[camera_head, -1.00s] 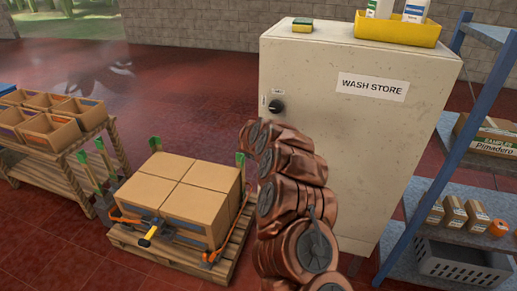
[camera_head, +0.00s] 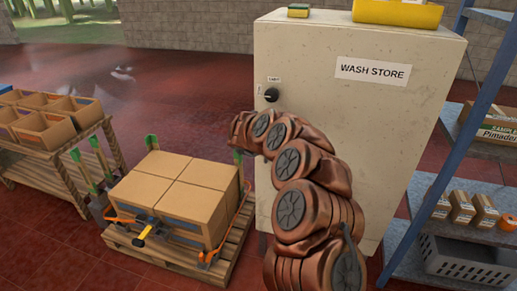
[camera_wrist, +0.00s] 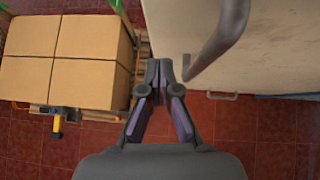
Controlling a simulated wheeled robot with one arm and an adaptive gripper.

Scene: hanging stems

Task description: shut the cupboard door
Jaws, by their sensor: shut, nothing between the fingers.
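The cream cupboard (camera_head: 350,130) labelled WASH STORE stands right of centre in the head view, with a black knob (camera_head: 271,95) near its left edge. I cannot make out a door gap in that view. In the wrist view, its pale panel (camera_wrist: 260,60) fills the upper right, with a grey bar handle (camera_wrist: 222,35) on it. My gripper (camera_wrist: 160,68) is shut and empty, pointing up the picture just left of the handle's lower end. I cannot tell whether it touches the panel. In the head view my copper-coloured arm hides the cupboard's lower left and my gripper is not visible.
A pallet (camera_head: 165,252) of cardboard boxes (camera_head: 180,190) stands left of the cupboard; the boxes also show in the wrist view (camera_wrist: 75,60). A blue-framed shelf (camera_head: 425,225) stands close on the right. A sponge (camera_head: 298,11) and yellow tray (camera_head: 398,13) sit on top.

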